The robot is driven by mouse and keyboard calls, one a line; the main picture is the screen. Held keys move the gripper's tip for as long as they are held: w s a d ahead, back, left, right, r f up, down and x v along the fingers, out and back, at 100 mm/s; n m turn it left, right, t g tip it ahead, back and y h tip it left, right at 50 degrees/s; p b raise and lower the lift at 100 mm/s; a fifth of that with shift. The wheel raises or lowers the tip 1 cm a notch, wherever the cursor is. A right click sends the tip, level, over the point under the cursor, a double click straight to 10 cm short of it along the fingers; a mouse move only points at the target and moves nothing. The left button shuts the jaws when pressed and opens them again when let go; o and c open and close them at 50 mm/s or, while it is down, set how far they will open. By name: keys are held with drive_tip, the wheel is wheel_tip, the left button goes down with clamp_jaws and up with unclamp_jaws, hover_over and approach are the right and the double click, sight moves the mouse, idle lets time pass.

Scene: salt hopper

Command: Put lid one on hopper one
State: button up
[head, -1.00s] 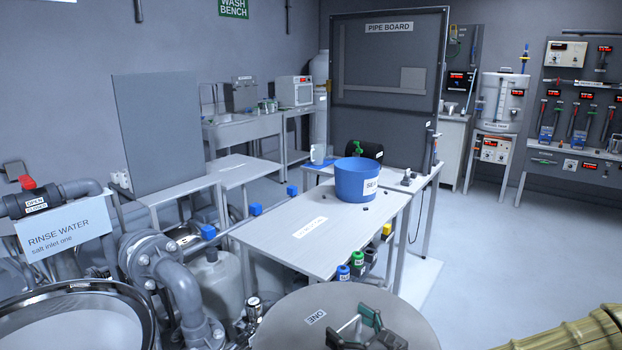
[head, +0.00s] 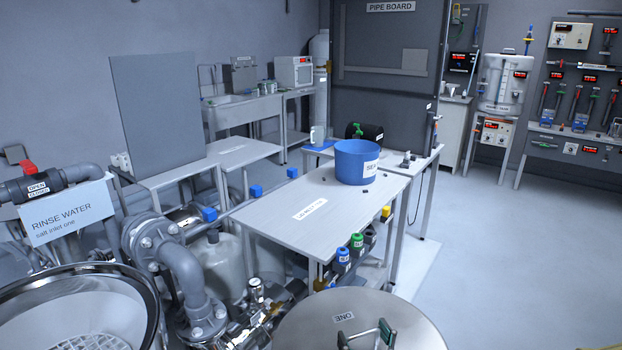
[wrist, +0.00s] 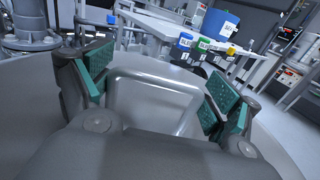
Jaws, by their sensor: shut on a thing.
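Lid one (head: 300,325) is a round grey disc with a "ONE" label at the bottom middle of the head view. My gripper (head: 366,335) is at its bar handle, its green pads partly cut off by the lower edge. In the wrist view, the pale handle (wrist: 155,78) stands between the green pads of my shut gripper (wrist: 158,90). An open round vessel (head: 152,312) with a shiny rim and a white grate inside, likely hopper one, is at the lower left. No number shows on it. The lid is to its right, apart from it.
Grey pipework (head: 180,270) and a valve (head: 255,310) lie between the vessel and the lid. A table (head: 270,215) with a blue tub (head: 355,165) stands beyond. The floor at right (head: 500,260) is clear.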

drive_tip(key=shift+s+d+f+m+t+h+p, duration=0.15)
drive_tip(key=shift+s+d+f+m+h, duration=0.5)
drive_tip(key=shift+s+d+f+h, duration=0.4)
drive_tip(key=shift+s+d+f+m+t+h+p, duration=0.1)
drive_tip(key=shift+s+d+f+m+t+h, duration=0.1)
drive_tip(key=shift+s+d+f+m+h, duration=0.65)
drive_tip(key=shift+s+d+f+m+t+h+p, duration=0.15)
drive_tip(key=shift+s+d+f+m+h, duration=0.4)
drive_tip(key=shift+f+h, duration=0.7)
